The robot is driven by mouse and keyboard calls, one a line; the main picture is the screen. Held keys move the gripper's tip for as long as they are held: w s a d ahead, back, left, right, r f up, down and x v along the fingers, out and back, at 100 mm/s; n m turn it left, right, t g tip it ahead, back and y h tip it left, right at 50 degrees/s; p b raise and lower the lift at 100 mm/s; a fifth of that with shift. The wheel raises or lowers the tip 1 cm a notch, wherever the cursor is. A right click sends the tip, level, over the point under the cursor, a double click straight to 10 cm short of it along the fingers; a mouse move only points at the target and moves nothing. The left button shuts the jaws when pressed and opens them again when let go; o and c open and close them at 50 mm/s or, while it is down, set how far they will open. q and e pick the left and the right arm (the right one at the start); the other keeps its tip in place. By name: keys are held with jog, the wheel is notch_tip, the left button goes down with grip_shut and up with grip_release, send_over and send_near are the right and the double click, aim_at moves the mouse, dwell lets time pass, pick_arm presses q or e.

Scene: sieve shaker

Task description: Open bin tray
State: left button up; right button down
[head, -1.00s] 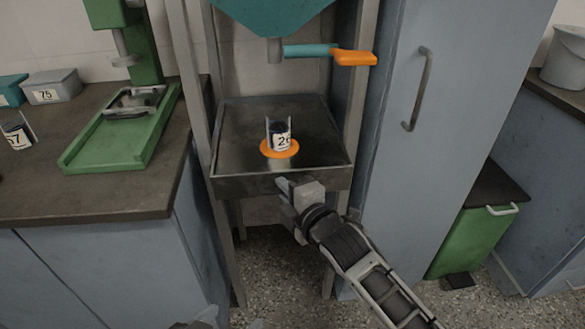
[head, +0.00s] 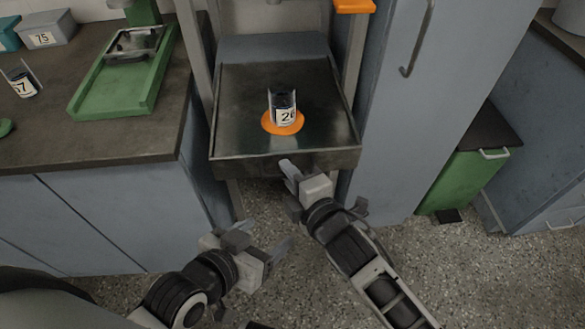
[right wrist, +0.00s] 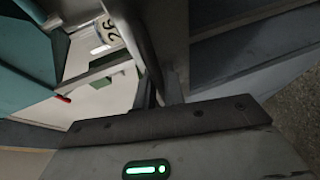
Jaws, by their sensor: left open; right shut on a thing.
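The bin tray (head: 235,135) is a dark, shallow metal tray with a raised front wall, sticking out between the posts of the hopper stand. My right gripper (head: 290,170) is at the middle of its front wall and is shut on it; the exact grip is partly hidden by the gripper. A dark cup with a white label (head: 285,114) stands on an orange disc (head: 270,126) in the tray. A numbered label (right wrist: 112,36) shows tilted in the right wrist view. My left gripper (head: 265,242) is open and empty, below and left of the tray, over the floor.
A counter (head: 120,140) at left holds a green device (head: 115,85), a grey box (head: 45,30) and another labelled cup (head: 22,80). A tall grey-blue cabinet (head: 400,130) stands close on the right, with a green bin (head: 465,180) beyond. The floor in front is clear.

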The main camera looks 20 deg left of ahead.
jog(key=c, duration=1.8)
grip_release()
pick_arm(q)
jog(key=shift+r+p, duration=0.25)
jog(key=shift+p, duration=0.45)
pick_arm(e)
jog(key=v, duration=1.6)
jog(key=shift+r, duration=0.15)
pick_arm(q)
jog(key=shift+r, duration=0.1)
pick_arm(e)
jog(key=shift+w, duration=0.1)
